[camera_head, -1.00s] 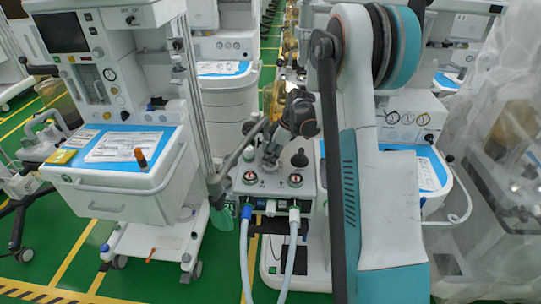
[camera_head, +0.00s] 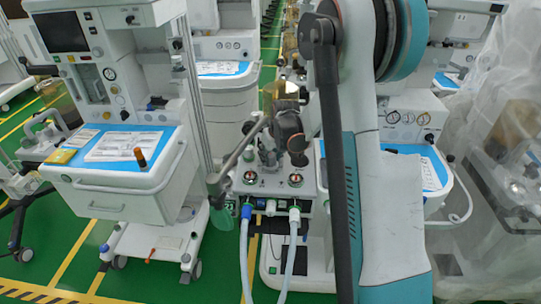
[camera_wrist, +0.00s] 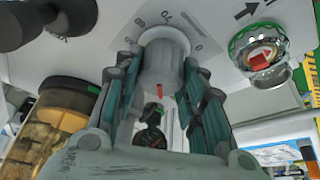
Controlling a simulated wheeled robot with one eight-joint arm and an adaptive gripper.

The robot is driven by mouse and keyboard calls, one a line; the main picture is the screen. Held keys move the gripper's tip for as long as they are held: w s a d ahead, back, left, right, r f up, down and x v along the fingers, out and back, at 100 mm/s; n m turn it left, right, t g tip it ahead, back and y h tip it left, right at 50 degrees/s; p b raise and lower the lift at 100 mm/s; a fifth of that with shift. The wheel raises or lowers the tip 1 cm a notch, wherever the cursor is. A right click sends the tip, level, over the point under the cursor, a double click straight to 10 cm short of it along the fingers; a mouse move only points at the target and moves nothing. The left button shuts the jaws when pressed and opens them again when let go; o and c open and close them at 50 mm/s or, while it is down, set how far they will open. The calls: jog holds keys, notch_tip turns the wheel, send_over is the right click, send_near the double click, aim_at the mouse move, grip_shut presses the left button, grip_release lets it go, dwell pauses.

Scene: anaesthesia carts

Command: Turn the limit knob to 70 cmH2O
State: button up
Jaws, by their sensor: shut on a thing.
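The limit knob (camera_wrist: 160,70) is a pale grey cylinder with a red mark on its side, on a white panel. A white collar surrounds its base, and a printed scale (camera_wrist: 168,16) is partly visible beside it. The digits are upside down and too small to read surely, so the setting cannot be told. My gripper (camera_wrist: 162,82) has its ribbed green fingers on both sides of the knob, shut on it. In the head view my gripper (camera_head: 268,156) is over the top of the middle machine (camera_head: 275,186), and my wrist hides the knob.
A green-rimmed valve with a red arrow (camera_wrist: 262,52) sits near the knob. An amber canister (camera_wrist: 50,115) is at left in the wrist view. Hoses (camera_head: 245,255) hang from the machine's front. A cart with a blue top (camera_head: 115,145) stands to the left.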

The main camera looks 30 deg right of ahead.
aim_at(270, 154)
jog(key=shift+m+h, duration=0.7)
jog(key=shift+m, duration=1.3)
jog(key=shift+g, duration=0.3)
jog(key=o, duration=1.1)
jog(key=shift+r, duration=0.1)
jog(key=v, duration=0.4)
jog(key=shift+s+a+r, duration=0.15)
jog(key=shift+s+r, duration=0.05)
jog(key=shift+r, duration=0.1)
jog(key=s+a, duration=0.1)
jog(key=s, duration=0.2)
jog(key=s+a, duration=0.2)
jog(key=s, duration=0.2)
jog(key=s+a, duration=0.2)
jog(key=s, duration=0.1)
jog(key=shift+s+a, duration=0.1)
jog(key=shift+s, duration=0.3)
